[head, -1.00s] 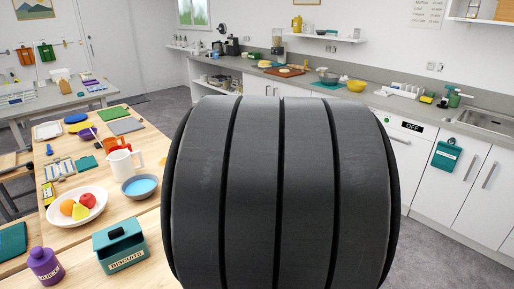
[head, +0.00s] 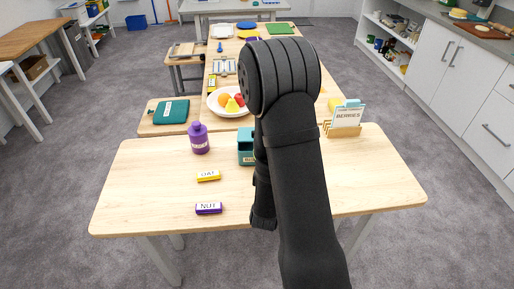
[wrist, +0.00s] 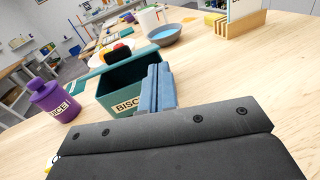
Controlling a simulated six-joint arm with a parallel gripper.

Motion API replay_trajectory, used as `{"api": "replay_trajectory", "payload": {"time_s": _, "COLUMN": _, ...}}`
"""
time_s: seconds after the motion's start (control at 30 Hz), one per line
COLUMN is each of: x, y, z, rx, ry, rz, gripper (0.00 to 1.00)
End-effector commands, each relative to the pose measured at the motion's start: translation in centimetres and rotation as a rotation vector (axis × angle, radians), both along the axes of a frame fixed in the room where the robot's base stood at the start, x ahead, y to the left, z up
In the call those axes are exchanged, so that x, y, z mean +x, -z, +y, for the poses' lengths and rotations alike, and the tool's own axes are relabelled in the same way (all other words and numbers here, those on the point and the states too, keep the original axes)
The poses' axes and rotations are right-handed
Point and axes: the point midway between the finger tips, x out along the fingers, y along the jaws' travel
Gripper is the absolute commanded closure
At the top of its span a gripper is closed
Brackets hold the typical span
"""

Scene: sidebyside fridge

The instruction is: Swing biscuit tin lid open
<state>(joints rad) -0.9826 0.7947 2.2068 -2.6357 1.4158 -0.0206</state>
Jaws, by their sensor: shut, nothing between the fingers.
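The biscuit tin is a teal box (wrist: 112,93) with a BISCUITS label, partly covered by my gripper in the wrist view. The fingers are hidden in the head view.
A purple jar (head: 198,138) stands left of the tin; a fruit bowl (head: 229,104) is behind it. Yellow (head: 208,176) and purple (head: 208,208) labelled blocks lie nearer the front edge. A card holder (head: 344,122) stands at the back right. The table's left and right areas are clear.

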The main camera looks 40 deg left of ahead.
Motion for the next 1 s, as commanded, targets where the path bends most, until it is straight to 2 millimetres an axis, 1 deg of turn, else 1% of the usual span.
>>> {"api": "replay_trajectory", "payload": {"time_s": 0.03, "x": -1.8, "y": 0.9, "z": 1.7, "rx": -0.020, "ry": -0.073, "rz": -0.001, "gripper": 1.00}}
{"api": "replay_trajectory", "payload": {"time_s": 0.1, "x": -3.6, "y": 1.7, "z": 3.2, "rx": -0.037, "ry": -0.146, "rz": -0.004, "gripper": 1.00}}
{"api": "replay_trajectory", "payload": {"time_s": 0.2, "x": -5.0, "y": 2.3, "z": 4.4, "rx": -0.049, "ry": -0.205, "rz": -0.007, "gripper": 1.00}}
{"api": "replay_trajectory", "payload": {"time_s": 0.27, "x": -5.2, "y": 2.5, "z": 4.8, "rx": -0.051, "ry": -0.219, "rz": -0.008, "gripper": 1.00}}
{"api": "replay_trajectory", "payload": {"time_s": 0.37, "x": -4.7, "y": 2.5, "z": 5.4, "rx": -0.051, "ry": -0.222, "rz": -0.009, "gripper": 1.00}}
{"api": "replay_trajectory", "payload": {"time_s": 0.47, "x": -3.4, "y": 2.6, "z": 6.3, "rx": -0.050, "ry": -0.219, "rz": -0.010, "gripper": 1.00}}
{"api": "replay_trajectory", "payload": {"time_s": 0.6, "x": -1.3, "y": 2.7, "z": 8.0, "rx": -0.050, "ry": -0.217, "rz": -0.009, "gripper": 1.00}}
{"api": "replay_trajectory", "payload": {"time_s": 0.8, "x": 1.1, "y": 2.9, "z": 10.1, "rx": -0.050, "ry": -0.218, "rz": -0.010, "gripper": 1.00}}
{"api": "replay_trajectory", "payload": {"time_s": 1.0, "x": 2.2, "y": 3.0, "z": 11.0, "rx": -0.051, "ry": -0.218, "rz": -0.008, "gripper": 1.00}}
